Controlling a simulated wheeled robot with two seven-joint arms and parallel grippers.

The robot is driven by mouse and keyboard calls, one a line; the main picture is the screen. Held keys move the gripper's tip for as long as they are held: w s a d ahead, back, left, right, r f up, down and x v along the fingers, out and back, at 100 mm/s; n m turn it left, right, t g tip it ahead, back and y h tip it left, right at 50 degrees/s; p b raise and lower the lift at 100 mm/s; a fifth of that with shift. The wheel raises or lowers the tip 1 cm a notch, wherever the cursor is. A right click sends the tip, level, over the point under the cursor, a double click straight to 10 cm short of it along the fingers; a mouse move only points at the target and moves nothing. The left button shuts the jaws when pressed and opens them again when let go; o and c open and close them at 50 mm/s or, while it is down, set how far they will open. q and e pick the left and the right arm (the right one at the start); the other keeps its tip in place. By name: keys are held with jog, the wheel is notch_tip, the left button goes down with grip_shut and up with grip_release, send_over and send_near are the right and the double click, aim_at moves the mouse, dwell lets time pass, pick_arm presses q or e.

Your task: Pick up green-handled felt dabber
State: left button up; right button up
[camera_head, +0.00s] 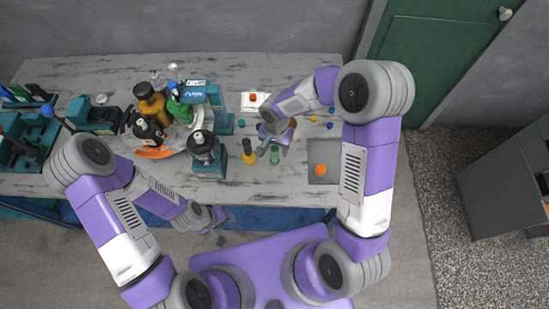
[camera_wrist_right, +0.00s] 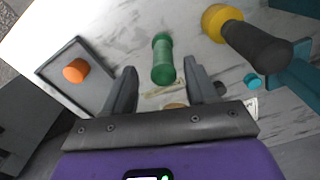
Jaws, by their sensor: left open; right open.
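The green-handled felt dabber (camera_wrist_right: 162,58) lies between the spread fingers of my right gripper (camera_wrist_right: 160,75) in the right wrist view. I cannot tell whether the fingers touch it. In the head view the dabber (camera_head: 275,158) shows as a small green piece just in front of my right gripper (camera_head: 269,148), which is open over the table. My left gripper (camera_head: 219,228) is open and empty, in front of the table's front edge and away from the dabber.
A yellow piece with a dark handle (camera_wrist_right: 257,42) stands close beside the dabber. A grey tray (camera_head: 324,149) with an orange piece (camera_head: 320,170) lies to the right. Bottles (camera_head: 152,103) and teal equipment (camera_head: 216,106) crowd the table's middle.

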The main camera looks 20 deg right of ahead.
aim_at(275, 155)
jog(key=f, duration=0.5)
jog(key=shift+a+f, duration=0.2)
jog(key=shift+f, duration=0.15)
grip_shut()
